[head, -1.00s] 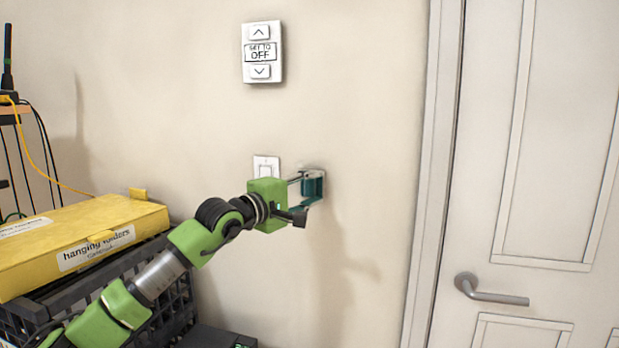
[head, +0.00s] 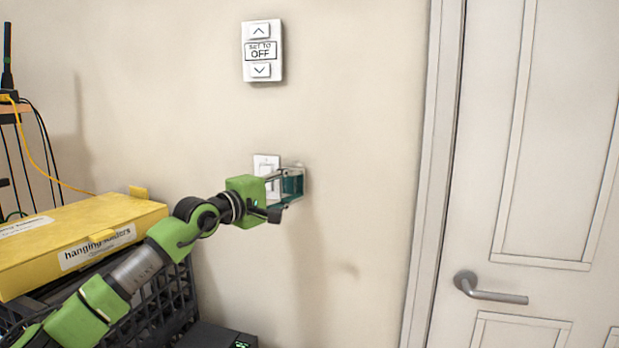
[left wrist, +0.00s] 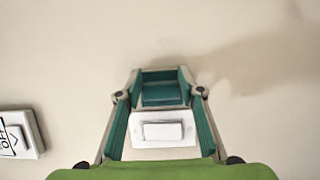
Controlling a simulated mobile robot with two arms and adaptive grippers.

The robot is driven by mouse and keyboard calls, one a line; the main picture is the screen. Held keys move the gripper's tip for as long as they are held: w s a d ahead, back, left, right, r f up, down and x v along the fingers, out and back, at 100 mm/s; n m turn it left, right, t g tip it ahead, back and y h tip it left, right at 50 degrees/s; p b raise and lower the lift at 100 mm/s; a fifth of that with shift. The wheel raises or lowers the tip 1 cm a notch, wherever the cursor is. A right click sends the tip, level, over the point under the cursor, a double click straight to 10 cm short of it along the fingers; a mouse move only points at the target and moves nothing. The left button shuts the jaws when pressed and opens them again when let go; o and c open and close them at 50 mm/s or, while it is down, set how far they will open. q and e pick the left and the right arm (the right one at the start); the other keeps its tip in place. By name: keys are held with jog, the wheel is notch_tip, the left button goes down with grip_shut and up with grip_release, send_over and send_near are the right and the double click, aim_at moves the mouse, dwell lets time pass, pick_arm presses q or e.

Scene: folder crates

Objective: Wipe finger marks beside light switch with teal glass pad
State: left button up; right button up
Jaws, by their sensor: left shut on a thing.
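The white light switch (head: 262,162) is on the beige wall, partly hidden by my left gripper; its plate and rocker also show between the fingers in the left wrist view (left wrist: 150,142). My left gripper (head: 289,184) is shut on the teal glass pad (head: 293,181), just right of the switch. In the left wrist view the pad (left wrist: 163,90) sits between the fingertips, right by the switch plate's edge. The pad appears to be at the wall; I cannot tell whether it presses on it. I cannot clearly make out finger marks. My right gripper is out of view.
A white wall control labelled "SET TO OFF" (head: 262,52) is above the switch. A yellow hanging folders box (head: 60,228) rests on a black crate (head: 172,300) at the left. A door with a lever handle (head: 490,290) is at the right. The wall between pad and door frame is clear.

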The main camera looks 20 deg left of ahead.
pick_arm(q)
jog(key=d, duration=0.3)
jog(key=shift+f+b, duration=0.1)
jog(key=shift+b, duration=0.3)
jog(key=shift+d, duration=0.75)
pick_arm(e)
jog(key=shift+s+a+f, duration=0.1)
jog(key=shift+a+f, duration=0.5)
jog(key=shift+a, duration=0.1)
pick_arm(q)
jog(key=d+b, duration=0.2)
jog(key=shift+s+d, duration=0.1)
jog(key=shift+d, duration=0.3)
jog(key=shift+d+b, duration=0.35)
jog(key=shift+d, duration=0.1)
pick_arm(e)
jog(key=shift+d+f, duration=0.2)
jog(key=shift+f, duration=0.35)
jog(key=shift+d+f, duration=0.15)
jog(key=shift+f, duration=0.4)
